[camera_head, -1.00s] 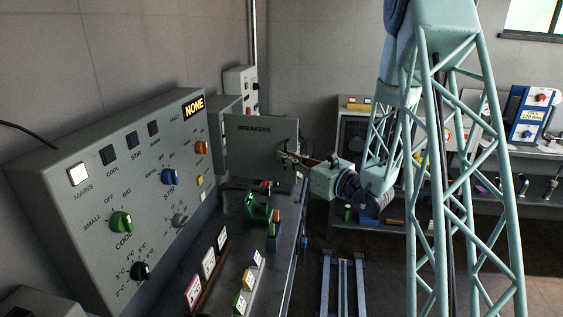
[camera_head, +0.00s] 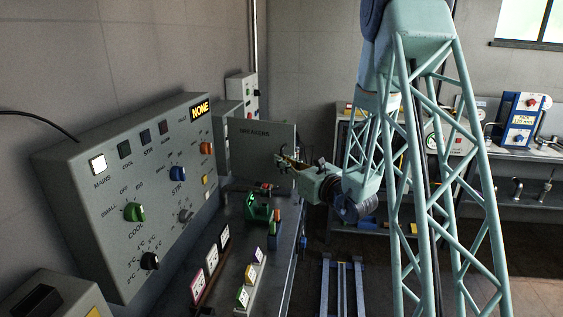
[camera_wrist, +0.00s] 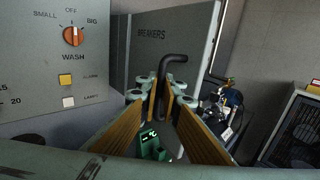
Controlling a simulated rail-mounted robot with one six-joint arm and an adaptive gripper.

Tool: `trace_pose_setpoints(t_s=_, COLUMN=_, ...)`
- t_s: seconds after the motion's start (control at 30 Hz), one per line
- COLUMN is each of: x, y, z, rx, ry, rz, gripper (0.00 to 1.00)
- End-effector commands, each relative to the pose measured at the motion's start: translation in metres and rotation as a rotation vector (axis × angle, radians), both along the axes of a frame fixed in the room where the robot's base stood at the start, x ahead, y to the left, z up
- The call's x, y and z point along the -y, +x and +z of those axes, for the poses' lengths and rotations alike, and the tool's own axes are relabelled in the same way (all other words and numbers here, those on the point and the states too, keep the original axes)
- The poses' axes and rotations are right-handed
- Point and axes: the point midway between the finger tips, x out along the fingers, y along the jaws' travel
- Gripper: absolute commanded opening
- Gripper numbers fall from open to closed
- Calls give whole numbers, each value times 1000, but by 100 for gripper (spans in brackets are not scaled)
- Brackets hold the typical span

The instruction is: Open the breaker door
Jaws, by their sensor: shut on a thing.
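The breaker door (camera_head: 258,140) is a flat grey panel marked BREAKERS, standing out to the right of the grey breaker box (camera_head: 222,123) in the head view. It also fills the upper middle of the wrist view (camera_wrist: 185,33). Its black bent handle (camera_wrist: 173,60) shows between my fingers. My gripper (camera_head: 281,160) is in front of the door's right part. In the wrist view my gripper (camera_wrist: 160,93) is shut on the handle, with the lower part of the handle between the fingertips. The inside of the box is hidden.
A grey control panel (camera_head: 135,175) with knobs and lit buttons stands left of the door. A green object (camera_head: 257,208) and several small labelled blocks sit on the bench below. A shelf unit stands at the back right. Open floor lies right of the bench.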

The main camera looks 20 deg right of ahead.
Motion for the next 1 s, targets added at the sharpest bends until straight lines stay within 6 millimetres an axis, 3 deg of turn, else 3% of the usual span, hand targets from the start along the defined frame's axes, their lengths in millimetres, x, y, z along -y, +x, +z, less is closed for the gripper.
trace_pose_setpoints(t_s=0.03, x=-1, y=1, z=2, rx=3, ry=-1, rz=2, gripper=0)
trace_pose_setpoints(t_s=0.07, x=-1, y=1, z=2, rx=3, ry=-1, rz=2, gripper=7)
trace_pose_setpoints(t_s=0.2, x=-1, y=0, z=1, rx=2, ry=-1, rz=1, gripper=19)
trace_pose_setpoints(t_s=0.67, x=1, y=-4, z=0, rx=1, ry=0, rz=1, gripper=19)
trace_pose_setpoints(t_s=1.0, x=8, y=-33, z=0, rx=-1, ry=0, rz=-1, gripper=19)
